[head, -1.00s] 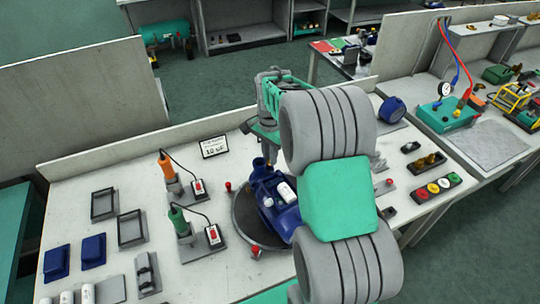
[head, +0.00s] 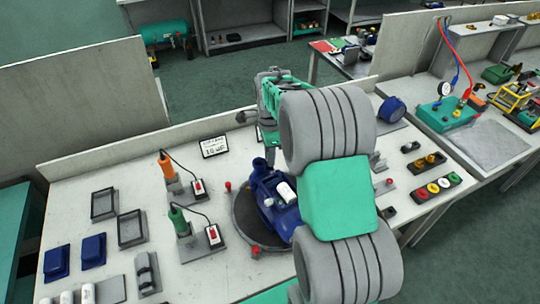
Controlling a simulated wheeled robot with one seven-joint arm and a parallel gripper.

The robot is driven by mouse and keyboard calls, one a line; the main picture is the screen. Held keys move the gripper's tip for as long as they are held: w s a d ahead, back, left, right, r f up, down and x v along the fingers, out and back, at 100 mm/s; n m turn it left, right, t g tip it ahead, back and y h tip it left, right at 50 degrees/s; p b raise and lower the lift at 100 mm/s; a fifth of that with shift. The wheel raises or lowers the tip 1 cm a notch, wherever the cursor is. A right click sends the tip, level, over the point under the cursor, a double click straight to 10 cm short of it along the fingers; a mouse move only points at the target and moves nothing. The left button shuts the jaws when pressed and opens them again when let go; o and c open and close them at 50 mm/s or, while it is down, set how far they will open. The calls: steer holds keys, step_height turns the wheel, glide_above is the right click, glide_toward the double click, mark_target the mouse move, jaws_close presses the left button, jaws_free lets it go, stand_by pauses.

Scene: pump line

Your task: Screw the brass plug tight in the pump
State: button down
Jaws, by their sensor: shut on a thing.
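The blue pump (head: 284,212) sits on a dark round plate (head: 243,222) on the bench, with a white part on its top. My arm covers its right side. My gripper (head: 269,158) points down at the far side of the pump, close to its blue upright port. It is small and partly hidden by my arm. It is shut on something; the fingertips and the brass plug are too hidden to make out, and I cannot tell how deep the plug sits.
Left of the pump stand an orange-handled tool (head: 167,168) and a green-handled tool (head: 179,220) with cables. Red knobs (head: 256,251) edge the round plate. A small sign (head: 214,147) stands behind. Coloured caps (head: 433,188) lie at right. A teal box (head: 447,114) with hoses stands on the right bench.

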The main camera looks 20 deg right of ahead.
steer(key=shift+s+f, duration=0.1)
steer(key=m, duration=0.3)
steer(key=shift+m, duration=0.4)
steer(key=c, duration=1.5)
jaws_free()
steer(key=shift+o, duration=0.2)
steer(key=shift+n, duration=0.3)
steer(key=n, duration=0.2)
steer(key=shift+n, duration=0.3)
steer(key=n, duration=0.3)
steer(key=shift+n, duration=0.3)
